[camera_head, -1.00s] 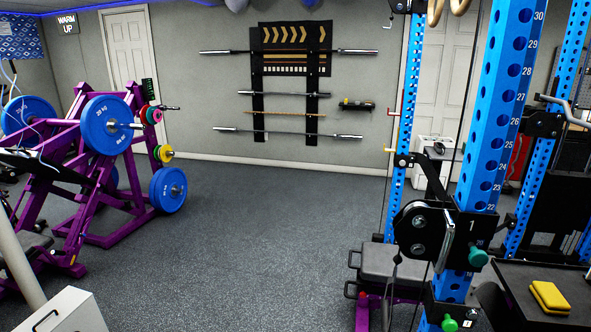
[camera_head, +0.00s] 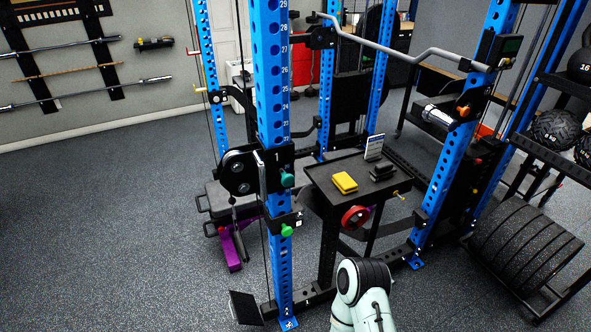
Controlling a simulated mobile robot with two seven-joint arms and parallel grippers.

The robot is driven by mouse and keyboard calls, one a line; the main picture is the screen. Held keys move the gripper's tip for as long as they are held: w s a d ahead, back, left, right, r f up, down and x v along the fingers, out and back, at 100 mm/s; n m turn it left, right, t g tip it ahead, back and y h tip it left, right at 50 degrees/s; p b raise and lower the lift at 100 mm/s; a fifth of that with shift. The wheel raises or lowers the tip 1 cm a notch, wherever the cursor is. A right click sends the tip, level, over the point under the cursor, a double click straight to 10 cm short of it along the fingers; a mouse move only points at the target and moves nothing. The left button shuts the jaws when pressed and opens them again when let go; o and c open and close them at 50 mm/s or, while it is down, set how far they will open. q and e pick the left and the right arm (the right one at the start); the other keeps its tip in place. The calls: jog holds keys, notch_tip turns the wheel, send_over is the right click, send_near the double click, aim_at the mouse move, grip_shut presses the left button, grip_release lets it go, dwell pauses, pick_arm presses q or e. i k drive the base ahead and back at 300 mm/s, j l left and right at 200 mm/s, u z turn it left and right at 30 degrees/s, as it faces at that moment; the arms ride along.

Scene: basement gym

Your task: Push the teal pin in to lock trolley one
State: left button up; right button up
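Trolley one is a black pulley carriage (camera_head: 240,172) marked "1" on the blue numbered rack upright (camera_head: 270,80), left of the picture's middle. The teal pin (camera_head: 287,180) is a round knob on the right side of that carriage. A green knob (camera_head: 287,230) sits below it on a separate black bracket. I cannot tell how far in the teal pin sits. A pale jointed part of my own arm shows at the bottom, right of the upright. Neither gripper is in view.
A black table (camera_head: 322,182) right of the upright holds a yellow block (camera_head: 344,183) and dark items. A silver bar (camera_head: 385,48) crosses behind it. Weight plates (camera_head: 525,250) and a ball rack stand at right. The floor at left (camera_head: 90,230) is clear.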

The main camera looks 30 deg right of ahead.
aim_at(287, 180)
jog(key=z, duration=1)
